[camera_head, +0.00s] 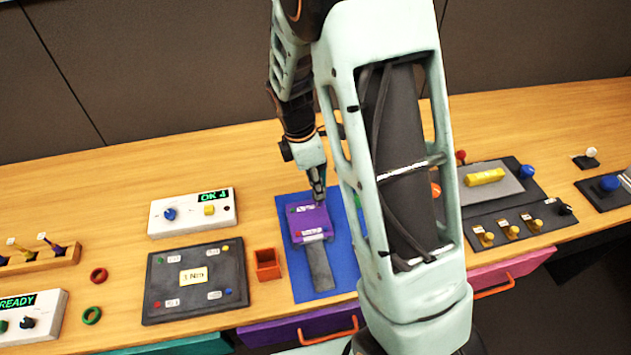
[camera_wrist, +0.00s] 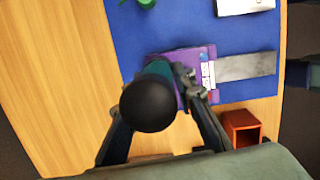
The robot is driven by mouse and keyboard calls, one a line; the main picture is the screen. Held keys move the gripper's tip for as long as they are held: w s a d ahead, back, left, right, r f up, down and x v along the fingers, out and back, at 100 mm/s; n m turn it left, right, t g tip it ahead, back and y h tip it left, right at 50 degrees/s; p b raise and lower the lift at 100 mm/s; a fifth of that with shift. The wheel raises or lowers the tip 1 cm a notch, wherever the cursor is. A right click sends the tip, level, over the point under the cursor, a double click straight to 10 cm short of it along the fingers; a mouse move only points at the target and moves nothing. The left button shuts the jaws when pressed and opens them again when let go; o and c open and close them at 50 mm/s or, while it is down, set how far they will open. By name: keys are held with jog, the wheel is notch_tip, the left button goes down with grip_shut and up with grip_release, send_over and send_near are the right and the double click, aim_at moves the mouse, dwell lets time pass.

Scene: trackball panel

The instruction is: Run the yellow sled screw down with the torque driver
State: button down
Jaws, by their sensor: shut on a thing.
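My gripper (camera_head: 317,188) is over the far part of the purple sled (camera_head: 312,222). In the wrist view my gripper (camera_wrist: 160,88) is shut on the torque driver, whose round black end (camera_wrist: 148,104) faces the camera and whose teal body shows beyond it. The driver hides its own tip and part of the purple sled (camera_wrist: 207,52), so I cannot tell whether the tip touches a screw. The sled sits on a blue mat (camera_head: 285,208) at the end of a grey rail (camera_head: 319,268). I cannot make out the yellow screw; it may be hidden.
A dark panel (camera_head: 195,292) reading 3 Nm has coloured corner dots. A white box (camera_head: 165,228) shows OK 4. An orange bin (camera_head: 267,264) stands left of the mat. A wooden rack (camera_head: 40,258) holds tools at far left. My arm hides the mat's right side.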

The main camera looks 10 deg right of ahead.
notch_tip(320, 180, up, 6)
jog(key=p, duration=0.4)
jog(key=shift+w, duration=0.1)
jog(key=shift+f, duration=0.1)
dwell(0.9)
